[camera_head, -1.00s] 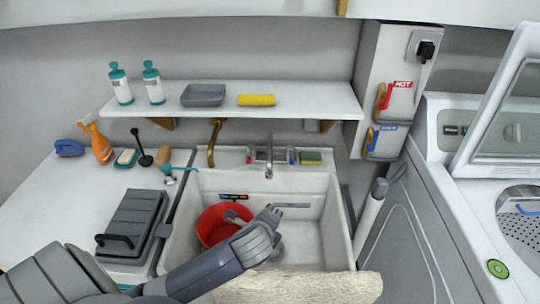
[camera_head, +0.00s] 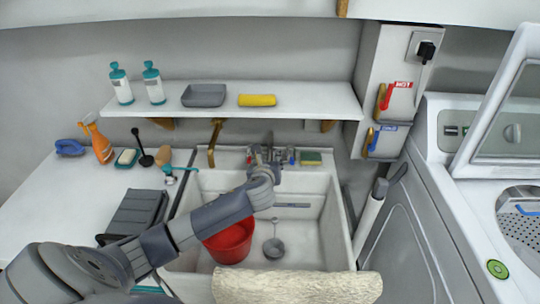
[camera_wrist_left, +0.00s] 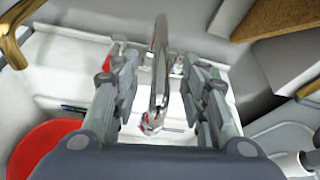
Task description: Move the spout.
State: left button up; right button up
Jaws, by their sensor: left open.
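The spout (camera_wrist_left: 158,70) is a slim shiny chrome tube of the sink faucet. In the left wrist view it stands between the two fingers of my left gripper (camera_wrist_left: 160,72), with gaps visible on both sides. In the head view my left gripper (camera_head: 264,156) is at the faucet behind the sink and hides most of the spout. The gripper is open, with its fingers on either side of the spout. My right gripper is not in view.
The white sink (camera_head: 315,235) holds a red bucket (camera_head: 230,243). A shelf (camera_head: 310,98) with bottles, a grey tray (camera_head: 203,95) and a yellow roll (camera_head: 257,100) lies above the faucet. A sponge (camera_head: 311,158) sits right of it. A brass pipe (camera_head: 213,140) stands left.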

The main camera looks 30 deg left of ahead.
aim_at(270, 155)
pick_arm(q)
jog(key=shift+x, duration=2.2)
grip_shut()
